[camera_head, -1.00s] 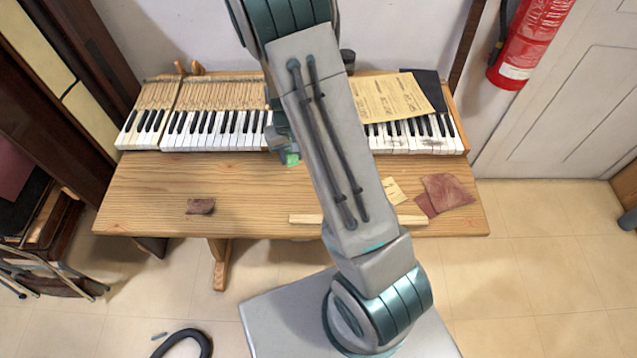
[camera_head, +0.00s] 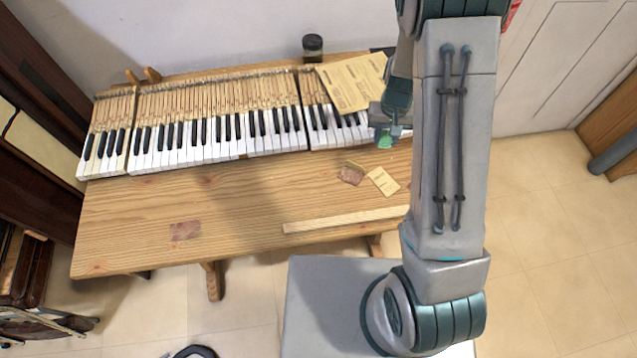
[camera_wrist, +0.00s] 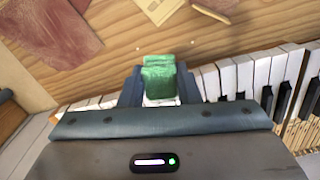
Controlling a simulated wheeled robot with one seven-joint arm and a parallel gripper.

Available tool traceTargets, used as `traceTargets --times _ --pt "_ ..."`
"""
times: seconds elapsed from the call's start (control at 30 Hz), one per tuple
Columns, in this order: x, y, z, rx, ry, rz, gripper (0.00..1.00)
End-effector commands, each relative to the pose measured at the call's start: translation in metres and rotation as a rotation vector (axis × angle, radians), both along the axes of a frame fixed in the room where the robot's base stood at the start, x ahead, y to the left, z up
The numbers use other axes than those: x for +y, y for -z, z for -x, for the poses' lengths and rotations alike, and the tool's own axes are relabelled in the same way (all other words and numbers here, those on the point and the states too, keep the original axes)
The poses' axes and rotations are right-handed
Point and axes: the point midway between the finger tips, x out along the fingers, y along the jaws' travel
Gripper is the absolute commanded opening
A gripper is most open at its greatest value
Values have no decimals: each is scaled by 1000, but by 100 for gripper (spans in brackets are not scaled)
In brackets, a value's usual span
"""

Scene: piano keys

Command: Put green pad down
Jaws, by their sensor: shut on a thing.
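The green pad (camera_wrist: 158,75) is a small green block between the two fingers of my gripper (camera_wrist: 160,88) in the wrist view. The fingers are shut on it. In the head view the green pad (camera_head: 385,141) shows under my gripper (camera_head: 388,130), above the right part of the keyboard's front edge. In the wrist view, white keys lie beneath and beside the fingers, and the bare table wood lies past the pad. I cannot tell how high the pad is above the surface.
The wooden table (camera_head: 130,220) carries the piano keys (camera_head: 220,150), yellow paper sheets (camera_head: 350,82), a dark jar (camera_head: 312,46), a small card (camera_head: 383,181), reddish-brown patches (camera_head: 185,231) and a wooden strip (camera_head: 340,219). Bare wood is free at the table's left and middle.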

Motion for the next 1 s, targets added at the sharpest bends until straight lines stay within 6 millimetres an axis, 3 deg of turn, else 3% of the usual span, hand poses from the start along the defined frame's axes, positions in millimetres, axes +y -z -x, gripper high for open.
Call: traceTargets --times 0.17,0.4,0.73,0.87,1.0 --pt "31 -7 11 -2 92 -13 0" --pt "80 -27 44 5 317 -18 0" --pt "110 -44 80 1 517 -1 0" --pt "121 -41 86 2 533 2 0" --pt "146 -25 97 5 530 6 0"
